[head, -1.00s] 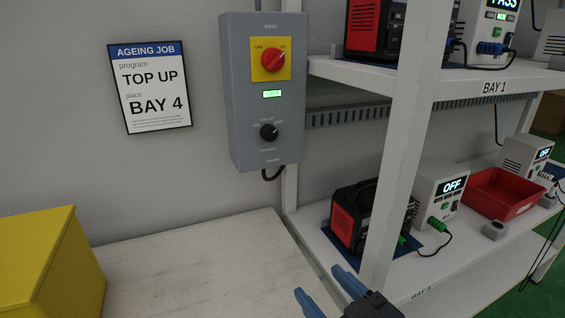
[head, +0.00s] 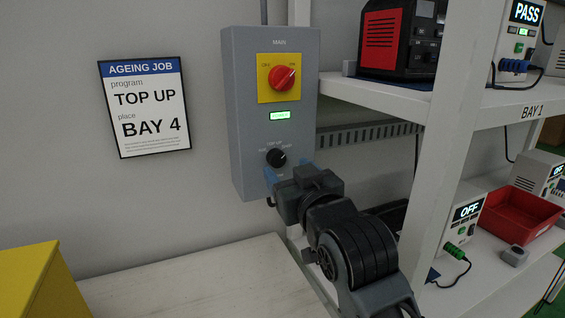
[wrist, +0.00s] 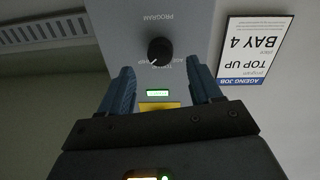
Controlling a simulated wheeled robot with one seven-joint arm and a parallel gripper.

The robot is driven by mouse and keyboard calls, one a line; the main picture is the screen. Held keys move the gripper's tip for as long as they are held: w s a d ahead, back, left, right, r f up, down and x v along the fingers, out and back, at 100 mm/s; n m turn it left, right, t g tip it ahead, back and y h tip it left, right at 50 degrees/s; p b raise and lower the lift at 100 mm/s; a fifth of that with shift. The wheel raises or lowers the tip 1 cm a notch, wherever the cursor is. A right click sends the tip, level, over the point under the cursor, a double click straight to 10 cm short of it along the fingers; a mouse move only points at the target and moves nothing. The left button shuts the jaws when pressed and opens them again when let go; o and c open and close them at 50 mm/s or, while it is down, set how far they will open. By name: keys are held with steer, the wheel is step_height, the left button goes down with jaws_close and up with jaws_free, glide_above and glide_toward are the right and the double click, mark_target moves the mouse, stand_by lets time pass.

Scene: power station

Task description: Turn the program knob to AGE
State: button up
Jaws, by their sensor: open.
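The black program knob (head: 276,157) is on the lower front of the grey MAIN box (head: 240,110). In the wrist view, which is upside down, the knob (wrist: 160,50) has a white pointer mark towards lower left, which is upper right when upright. My gripper (head: 287,172) is open and empty, just below and in front of the knob. In the wrist view its blue fingers (wrist: 160,72) are spread to either side, with the knob beyond their tips, apart from them.
Above the knob are a lit green display (head: 285,115) and a red main switch (head: 282,78) on a yellow plate. A wall sign (head: 145,107) reads TOP UP, BAY 4. A white shelf post (head: 440,150) stands right of my arm. A yellow box (head: 35,285) is lower left.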

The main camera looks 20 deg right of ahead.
mark_target(278, 161)
steer(key=shift+w+d, duration=0.1)
steer(key=shift+w, duration=2.05)
steer(key=c, duration=1)
steer(key=shift+c, duration=0.2)
